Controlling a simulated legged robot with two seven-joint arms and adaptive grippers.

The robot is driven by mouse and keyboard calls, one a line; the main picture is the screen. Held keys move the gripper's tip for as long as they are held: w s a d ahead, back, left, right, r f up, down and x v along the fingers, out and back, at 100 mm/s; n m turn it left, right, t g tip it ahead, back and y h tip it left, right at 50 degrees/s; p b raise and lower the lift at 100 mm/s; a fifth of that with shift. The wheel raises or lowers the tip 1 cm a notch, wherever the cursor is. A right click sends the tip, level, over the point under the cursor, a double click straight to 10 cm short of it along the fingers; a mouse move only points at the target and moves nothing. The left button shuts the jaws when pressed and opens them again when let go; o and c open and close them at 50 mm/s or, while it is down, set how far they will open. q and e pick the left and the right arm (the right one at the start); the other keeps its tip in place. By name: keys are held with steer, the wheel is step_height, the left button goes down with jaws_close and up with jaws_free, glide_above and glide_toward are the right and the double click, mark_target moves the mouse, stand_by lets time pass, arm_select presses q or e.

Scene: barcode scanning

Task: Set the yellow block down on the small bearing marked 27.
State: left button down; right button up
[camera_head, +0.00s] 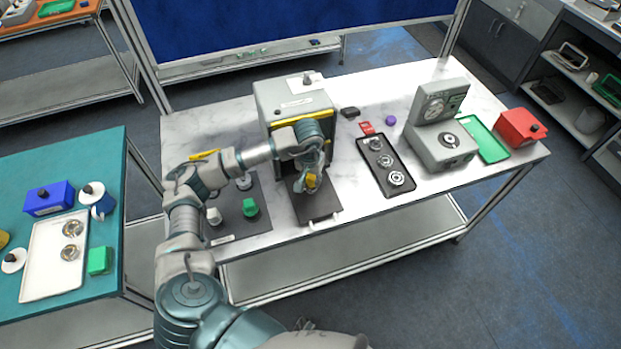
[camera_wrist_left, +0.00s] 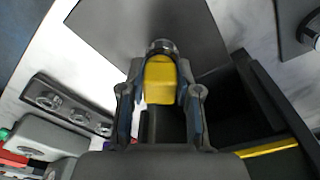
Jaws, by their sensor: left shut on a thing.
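My left gripper (camera_head: 311,178) is shut on the yellow block (camera_head: 311,183), over the dark plate (camera_head: 315,206) in front of the grey box machine. In the left wrist view the yellow block (camera_wrist_left: 159,82) sits between the two fingers of my left gripper (camera_wrist_left: 160,88). A small round metal piece (camera_wrist_left: 162,46), which looks like a bearing, shows right at the block's far end. I cannot tell whether the block touches it, and no number 27 is readable. My right gripper is not in view.
The grey box machine (camera_head: 289,98) with yellow edging stands close behind the gripper. A black tray (camera_head: 369,153) with three bearings lies to the right, beside a grey device (camera_head: 440,143). A green block (camera_head: 250,207) stands on a dark mat at left. White tabletop between plate and tray is clear.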

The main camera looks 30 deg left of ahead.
arm_select(q)
steer(key=shift+f, duration=0.3)
steer(key=shift+a, duration=0.15)
steer(key=shift+c, duration=2.1)
jaws_free()
steer(key=shift+r+p, duration=1.65)
steer(key=shift+r, duration=2.15)
steer(key=shift+f, duration=0.1)
